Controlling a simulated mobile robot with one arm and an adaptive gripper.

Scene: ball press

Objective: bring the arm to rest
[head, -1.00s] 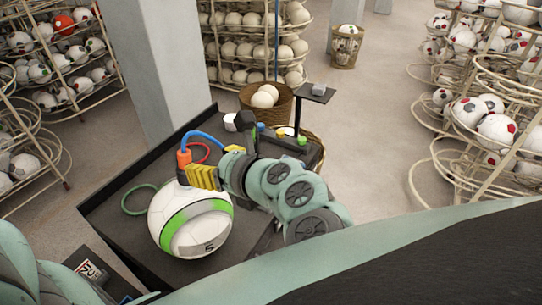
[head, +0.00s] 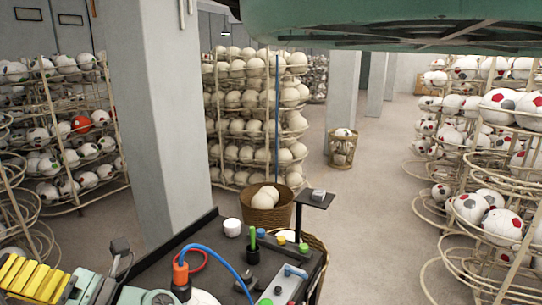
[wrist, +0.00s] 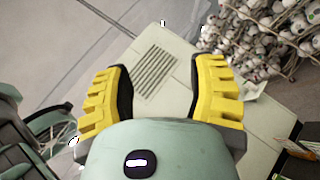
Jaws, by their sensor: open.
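My gripper (wrist: 162,78) is open in the wrist view, its two yellow-padded fingers wide apart with nothing between them. Beyond them are a pale surface with a slatted vent and grey floor. In the head view part of my gripper, with yellow pads (head: 30,278), shows at the lower left corner, left of the black work table (head: 200,240). My arm's green wrist part lies beside it at the bottom edge. The rest of my arm is mostly out of the picture.
The table holds an orange-topped pump (head: 181,272) with a blue hose (head: 222,257), a white cup (head: 232,227) and small coloured tools. A white ball (head: 205,298) is mostly cut off below. A grey pillar (head: 160,110) and ball racks (head: 255,110) stand behind. Floor is clear at centre right.

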